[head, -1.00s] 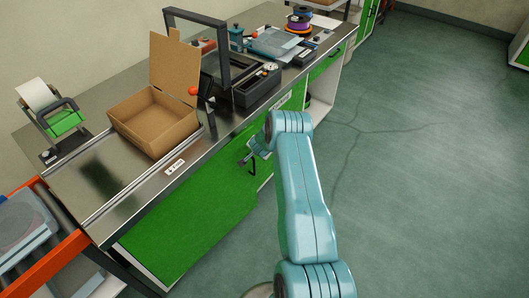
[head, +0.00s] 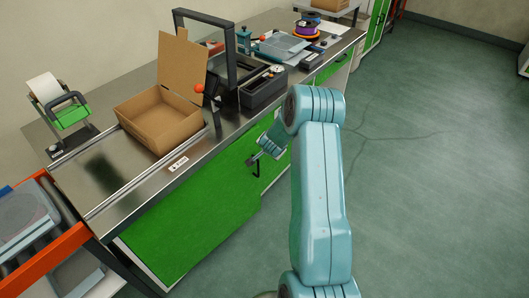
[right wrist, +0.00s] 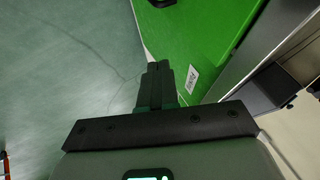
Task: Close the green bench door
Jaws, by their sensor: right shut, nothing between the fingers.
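The green bench front (head: 190,220) runs below the metal worktop in the head view, with a dark handle (head: 256,170) near its right part. My arm partly covers the green panels right of it, and I cannot tell how far the door stands open. My right gripper (head: 252,161) is beside the upper end of the handle, apart or touching I cannot tell. In the right wrist view its fingers (right wrist: 159,78) are shut and empty, in front of the lower edge of a green panel (right wrist: 205,35) with a white label. My left gripper is not in view.
An orange-framed rack (head: 45,260) is at the left. The green floor (head: 420,190) to the right is clear.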

